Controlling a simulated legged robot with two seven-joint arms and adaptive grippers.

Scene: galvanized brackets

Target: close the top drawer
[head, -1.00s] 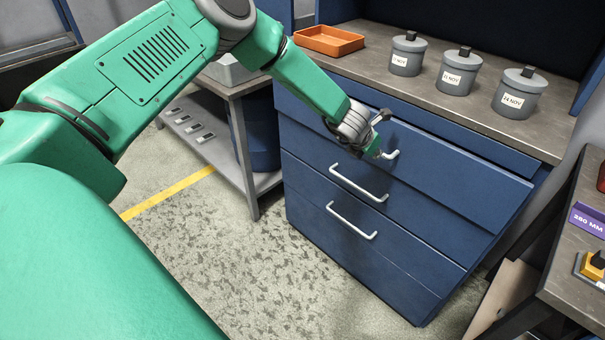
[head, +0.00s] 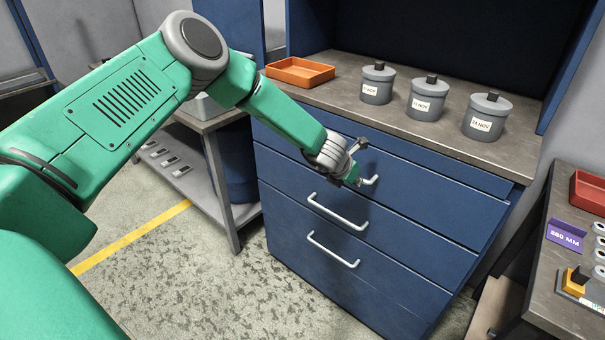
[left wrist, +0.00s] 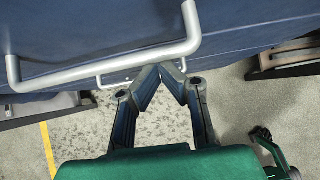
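The blue drawer cabinet stands under a grey worktop. Its top drawer (head: 425,202) appears to stand slightly out from the frame; how far is hard to tell. The top drawer's pale bar handle (head: 370,181) is partly hidden by my left gripper (head: 354,174), which is close in front of the drawer at the handle's left end. In the left wrist view a bar handle (left wrist: 110,66) crosses just beyond my left gripper (left wrist: 160,68). The fingertips meet there with nothing seen between them. Whether they touch the drawer front or handle is unclear. My right gripper is not identifiable.
Two lower drawers have handles (head: 337,212) (head: 333,250). An orange tray (head: 300,71) and three grey canisters (head: 427,99) stand on the worktop (head: 345,98). A low shelf unit (head: 213,180) is at left, a bench (head: 548,285) at right. Floor in front is clear.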

